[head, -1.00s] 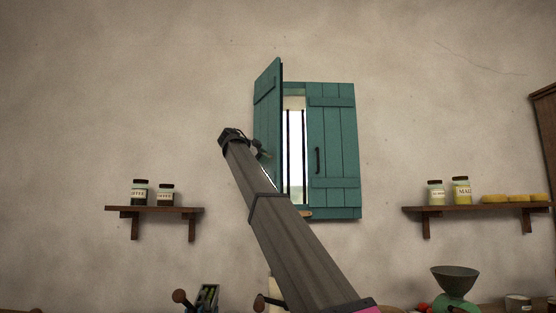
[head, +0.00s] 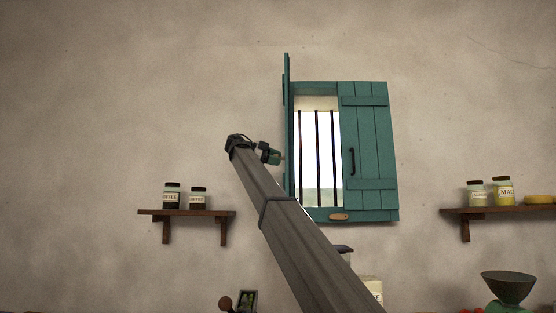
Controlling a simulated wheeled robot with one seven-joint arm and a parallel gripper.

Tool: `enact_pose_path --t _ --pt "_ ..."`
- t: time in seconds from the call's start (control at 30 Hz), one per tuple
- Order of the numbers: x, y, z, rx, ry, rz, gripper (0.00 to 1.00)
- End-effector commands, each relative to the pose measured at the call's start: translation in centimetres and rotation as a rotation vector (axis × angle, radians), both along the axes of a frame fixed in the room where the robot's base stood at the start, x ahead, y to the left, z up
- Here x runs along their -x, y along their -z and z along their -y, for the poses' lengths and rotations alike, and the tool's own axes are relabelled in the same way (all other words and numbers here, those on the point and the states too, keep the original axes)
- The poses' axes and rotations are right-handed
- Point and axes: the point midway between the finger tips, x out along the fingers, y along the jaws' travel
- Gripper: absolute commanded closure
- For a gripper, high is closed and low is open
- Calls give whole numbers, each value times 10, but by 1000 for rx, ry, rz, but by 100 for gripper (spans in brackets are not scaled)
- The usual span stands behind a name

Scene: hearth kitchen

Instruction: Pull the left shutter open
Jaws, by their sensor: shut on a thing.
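The teal left shutter (head: 287,80) stands swung out from the wall, seen almost edge-on as a thin upright strip. My gripper (head: 281,156) is at its left side, around mid-height, and is shut on the left shutter's handle. The handle itself is hidden by the gripper and the shutter's edge. The right shutter (head: 370,130) is closed flat over the right part of the window, with a dark handle on its left side.
Window bars (head: 317,150) show in the opening. A left shelf (head: 190,212) holds two jars, and a right shelf (head: 490,211) holds jars and yellow things. A grinder (head: 508,290) stands low at right.

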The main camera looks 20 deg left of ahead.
Motion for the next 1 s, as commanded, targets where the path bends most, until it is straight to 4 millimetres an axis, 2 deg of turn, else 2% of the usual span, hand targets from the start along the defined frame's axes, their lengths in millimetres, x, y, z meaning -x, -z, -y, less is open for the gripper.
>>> enact_pose_path --t 0.23,0.27,0.33,0.73,1.0 --pt "0 3 1 -2 3 -5 100" --pt "0 3 1 -2 3 -5 61" --pt "0 3 1 -2 3 -4 39" --pt "2 0 -3 0 0 -1 39" --pt "17 -9 -30 0 0 -1 39"
